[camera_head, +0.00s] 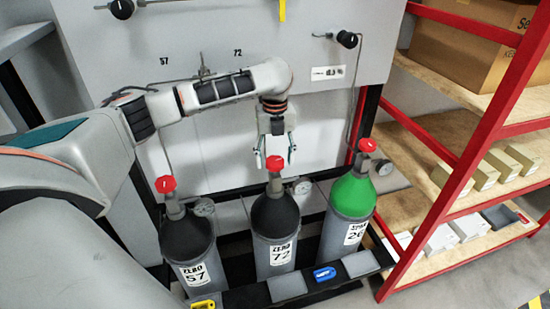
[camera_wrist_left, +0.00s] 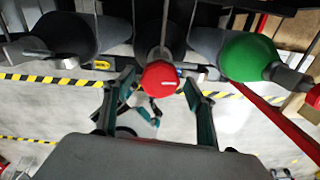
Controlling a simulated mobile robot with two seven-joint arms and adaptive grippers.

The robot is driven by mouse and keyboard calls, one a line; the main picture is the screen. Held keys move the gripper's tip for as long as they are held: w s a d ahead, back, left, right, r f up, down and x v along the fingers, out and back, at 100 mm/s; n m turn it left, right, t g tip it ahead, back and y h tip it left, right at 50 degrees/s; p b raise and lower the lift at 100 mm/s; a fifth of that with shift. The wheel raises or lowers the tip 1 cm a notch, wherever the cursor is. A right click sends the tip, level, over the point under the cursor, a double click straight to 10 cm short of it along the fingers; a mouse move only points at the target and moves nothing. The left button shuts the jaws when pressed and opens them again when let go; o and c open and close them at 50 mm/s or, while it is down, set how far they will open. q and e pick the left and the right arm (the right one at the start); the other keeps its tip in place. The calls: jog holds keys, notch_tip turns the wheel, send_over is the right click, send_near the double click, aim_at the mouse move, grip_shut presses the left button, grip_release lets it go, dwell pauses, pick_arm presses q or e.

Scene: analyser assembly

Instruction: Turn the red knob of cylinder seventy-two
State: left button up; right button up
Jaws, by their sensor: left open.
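The red knob (camera_head: 274,163) tops cylinder seventy-two (camera_head: 272,222), the middle one, with a black shoulder and grey body labelled ZERO 72. My left gripper (camera_head: 275,160) hangs above and behind the knob, fingers pointing down. In the left wrist view the red knob (camera_wrist_left: 160,78) appears between the two open fingers (camera_wrist_left: 160,92), with a gap on each side. No contact is visible. My right gripper is in neither view.
Cylinder 57 (camera_head: 187,238) with a red knob stands left, and green-topped cylinder 26 (camera_head: 351,205) stands right. A gauge (camera_head: 301,187) sits beside the middle valve. A red-framed shelf (camera_head: 470,150) with boxes bounds the right; a grey panel (camera_head: 200,40) is behind.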

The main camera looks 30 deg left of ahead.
pick_arm(q)
jog(key=c, duration=1.1)
jog(key=shift+n, duration=0.3)
jog(key=n, duration=1.9)
jog(key=shift+n, duration=0.4)
